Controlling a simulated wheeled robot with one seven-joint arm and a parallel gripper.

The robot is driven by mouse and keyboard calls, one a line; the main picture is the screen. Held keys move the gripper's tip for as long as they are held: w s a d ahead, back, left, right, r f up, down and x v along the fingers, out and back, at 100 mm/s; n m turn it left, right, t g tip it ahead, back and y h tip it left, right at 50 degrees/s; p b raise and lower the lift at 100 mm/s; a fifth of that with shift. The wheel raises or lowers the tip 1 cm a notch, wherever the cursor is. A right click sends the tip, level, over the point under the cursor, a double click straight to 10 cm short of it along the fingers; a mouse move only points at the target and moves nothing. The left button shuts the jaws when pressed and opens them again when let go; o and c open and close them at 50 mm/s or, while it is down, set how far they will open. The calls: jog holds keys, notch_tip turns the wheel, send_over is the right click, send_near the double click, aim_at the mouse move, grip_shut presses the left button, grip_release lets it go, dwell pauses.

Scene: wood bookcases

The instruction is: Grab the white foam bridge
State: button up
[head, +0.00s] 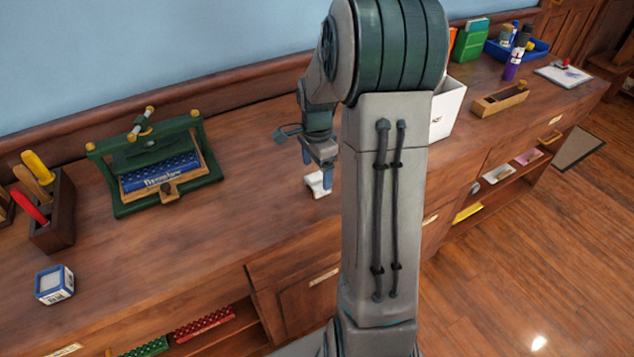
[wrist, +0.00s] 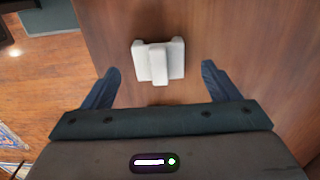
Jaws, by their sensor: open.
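The white foam bridge (head: 317,184) lies on the wooden counter, partly hidden by my gripper and arm in the head view. In the wrist view the white foam bridge (wrist: 159,62) shows whole, a pale block with a raised bar across its middle. My gripper (head: 320,172) points down at it in the head view. In the wrist view my gripper (wrist: 158,85) is open, with one blue finger on each side of the bridge's line. The bridge sits a little beyond the fingertips there, and nothing is between the fingers' grip surfaces in contact.
On the counter (head: 240,240), a green press (head: 155,165) stands left, with a tool holder (head: 52,215) and small box (head: 54,285) farther left. A white bin (head: 447,108) stands right, partly behind my arm. A wooden tray (head: 500,99) lies beyond. Counter left of the bridge is clear.

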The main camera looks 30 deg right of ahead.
aim_at(318, 177)
notch_tip(318, 177, down, 4)
jog(key=shift+d+r, duration=0.1)
jog(key=shift+r, duration=0.15)
jog(key=c, duration=1.1)
jog(key=shift+o, duration=0.2)
jog(key=shift+r, duration=0.15)
